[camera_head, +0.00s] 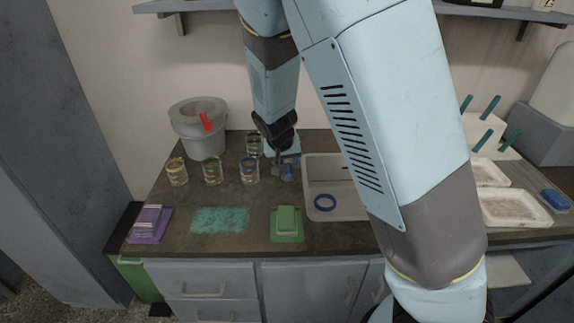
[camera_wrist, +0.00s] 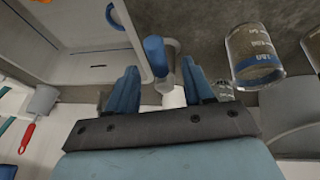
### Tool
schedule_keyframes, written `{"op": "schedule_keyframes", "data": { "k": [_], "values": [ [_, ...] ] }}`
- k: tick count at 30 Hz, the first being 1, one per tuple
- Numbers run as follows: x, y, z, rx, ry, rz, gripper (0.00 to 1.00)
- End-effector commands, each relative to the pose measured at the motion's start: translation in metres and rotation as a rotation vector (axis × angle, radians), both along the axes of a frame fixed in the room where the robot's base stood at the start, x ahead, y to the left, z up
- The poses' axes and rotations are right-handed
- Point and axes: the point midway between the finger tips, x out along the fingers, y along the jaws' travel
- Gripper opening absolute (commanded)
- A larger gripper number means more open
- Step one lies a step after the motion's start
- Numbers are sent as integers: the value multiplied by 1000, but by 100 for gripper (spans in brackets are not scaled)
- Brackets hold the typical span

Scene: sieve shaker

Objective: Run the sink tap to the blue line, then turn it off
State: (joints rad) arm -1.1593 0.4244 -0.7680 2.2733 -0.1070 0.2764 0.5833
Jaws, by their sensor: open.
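My gripper (camera_wrist: 160,68) is open, with its two blue fingers on either side of the tap (camera_wrist: 171,62). The tap has a grey body and a blue part (camera_wrist: 155,56) between the fingertips; I cannot tell whether they touch. In the head view my gripper (camera_head: 284,163) points down at the sink's back-left corner, partly hiding the tap (camera_head: 288,173). The pale sink (camera_head: 345,207) holds a blue ring (camera_head: 325,202). A clear beaker (camera_wrist: 253,52) with printed marks and a blue band stands on the counter beside the tap. No water stream is visible.
Glass beakers (camera_head: 177,172) (camera_head: 213,171) stand left of the sink, near a grey bucket (camera_head: 205,140). A green pad (camera_head: 287,223), a teal patch (camera_head: 219,220) and a purple pad (camera_head: 150,224) lie toward the front. White trays (camera_head: 515,208) lie right of the sink.

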Motion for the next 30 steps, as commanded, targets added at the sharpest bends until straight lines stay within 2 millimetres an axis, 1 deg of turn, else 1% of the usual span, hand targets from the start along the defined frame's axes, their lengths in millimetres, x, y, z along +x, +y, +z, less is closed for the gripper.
{"op": "schedule_keyframes", "data": {
  "k": [3,6,17,30],
  "values": [
    [3,-2,-8,-1,2,-2,52],
    [5,-3,-12,-1,1,-1,52],
    [6,-3,-14,0,0,0,52],
    [6,-3,-14,0,1,-1,10]
  ]
}}
